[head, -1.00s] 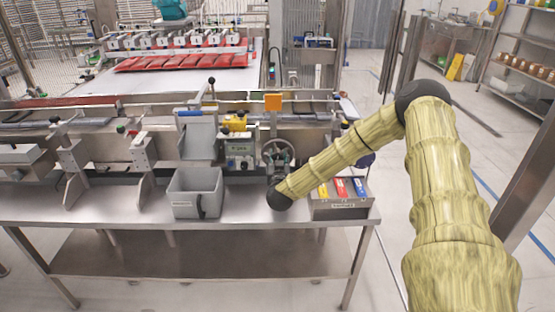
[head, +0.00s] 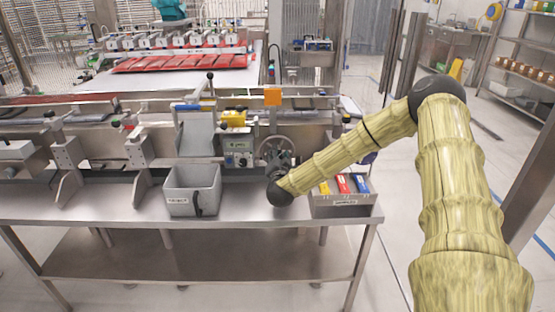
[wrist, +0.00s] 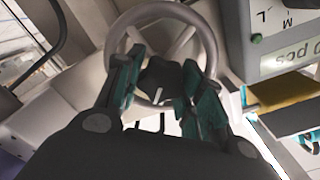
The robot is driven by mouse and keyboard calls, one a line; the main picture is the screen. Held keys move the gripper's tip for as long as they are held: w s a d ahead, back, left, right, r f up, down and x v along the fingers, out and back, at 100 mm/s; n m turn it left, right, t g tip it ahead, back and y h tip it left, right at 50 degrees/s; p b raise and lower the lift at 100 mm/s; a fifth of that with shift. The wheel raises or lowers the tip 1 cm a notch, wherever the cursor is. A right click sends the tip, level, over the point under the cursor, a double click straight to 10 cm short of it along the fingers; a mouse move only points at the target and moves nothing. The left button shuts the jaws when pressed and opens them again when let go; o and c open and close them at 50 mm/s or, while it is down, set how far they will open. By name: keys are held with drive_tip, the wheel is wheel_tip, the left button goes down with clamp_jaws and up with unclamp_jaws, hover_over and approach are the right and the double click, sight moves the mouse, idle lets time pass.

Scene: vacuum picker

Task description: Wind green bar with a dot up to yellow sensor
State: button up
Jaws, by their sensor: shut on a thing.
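A grey handwheel (head: 291,145) stands upright on the machine front, right of the control box. It also shows in the wrist view (wrist: 213,45), with a dark hub knob (wrist: 160,82) bearing a white mark. My gripper (wrist: 163,76) is shut on the hub knob, one finger on each side inside the ring. In the head view my gripper (head: 277,160) covers part of the wheel. A yellow block (head: 234,118), possibly the yellow sensor, sits above the control box. I cannot make out a green bar with a dot.
The control box (head: 238,150) with a display is close left of the wheel. A grey bin (head: 178,208) stands on the table to its left. A tray (head: 343,211) with yellow, red and blue items is to the right. An orange plate (head: 272,96) rises above the wheel.

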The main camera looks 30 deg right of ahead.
drive_tip(key=shift+w+d+r+m, duration=0.2)
drive_tip(key=shift+r+m, duration=0.15)
drive_tip(key=shift+m, duration=0.15)
drive_tip(key=o, duration=1)
drive_tip(key=shift+s+f, duration=0.1)
drive_tip(key=shift+f, duration=0.05)
drive_tip(key=shift+a+f, duration=0.1)
drive_tip(key=shift+f, duration=0.1)
drive_tip(key=shift+s+a, duration=0.15)
drive_tip(key=shift+s, duration=0.05)
drive_tip(key=v, duration=1.1)
drive_tip(key=shift+s+a, duration=0.15)
drive_tip(key=shift+s, duration=0.1)
